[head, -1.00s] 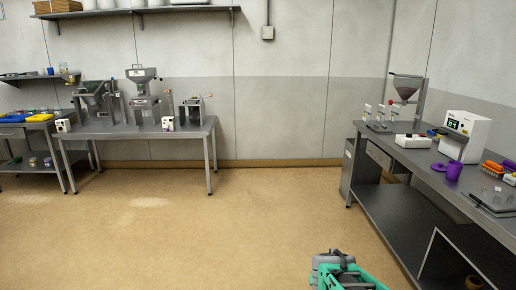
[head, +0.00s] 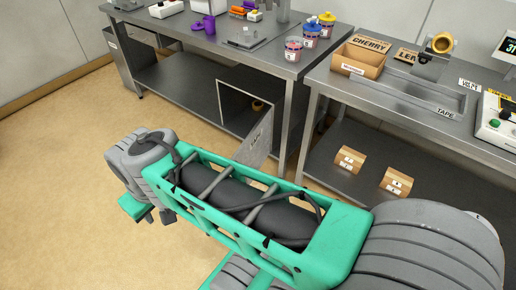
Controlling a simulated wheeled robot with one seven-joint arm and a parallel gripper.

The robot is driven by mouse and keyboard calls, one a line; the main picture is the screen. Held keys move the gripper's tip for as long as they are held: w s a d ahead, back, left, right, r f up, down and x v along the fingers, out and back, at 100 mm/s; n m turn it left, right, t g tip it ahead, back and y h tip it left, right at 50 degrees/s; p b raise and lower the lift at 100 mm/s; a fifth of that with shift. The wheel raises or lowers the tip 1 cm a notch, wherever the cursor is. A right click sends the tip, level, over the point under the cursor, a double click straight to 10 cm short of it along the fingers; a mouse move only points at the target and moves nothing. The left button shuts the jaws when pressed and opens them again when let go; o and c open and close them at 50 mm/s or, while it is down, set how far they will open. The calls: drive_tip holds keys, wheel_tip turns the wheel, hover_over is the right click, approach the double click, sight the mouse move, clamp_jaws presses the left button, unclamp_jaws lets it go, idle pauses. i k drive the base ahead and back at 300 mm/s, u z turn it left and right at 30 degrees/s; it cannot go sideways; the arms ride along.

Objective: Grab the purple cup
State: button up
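The purple cup (head: 209,25) stands on the grey metal table (head: 235,48) at the top of the head view, near the table's front left part. A purple piece, perhaps its lid (head: 196,26), lies just left of it. My green and grey arm stretches across the lower part of the view, well short of the cup. My gripper's fingers are not in view.
Clear tubs with coloured lids (head: 311,32) and a flat grey tray (head: 246,42) share the table. An open cabinet door (head: 258,142) stands below it. A second table (head: 400,98) holds a cardboard box (head: 358,62). Open floor lies left.

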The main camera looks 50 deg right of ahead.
sight(209, 22)
drive_tip(key=z, duration=1.65)
drive_tip(key=k, duration=1)
drive_tip(key=u, duration=0.75)
drive_tip(key=i, duration=3.9)
drive_tip(key=u, duration=0.05)
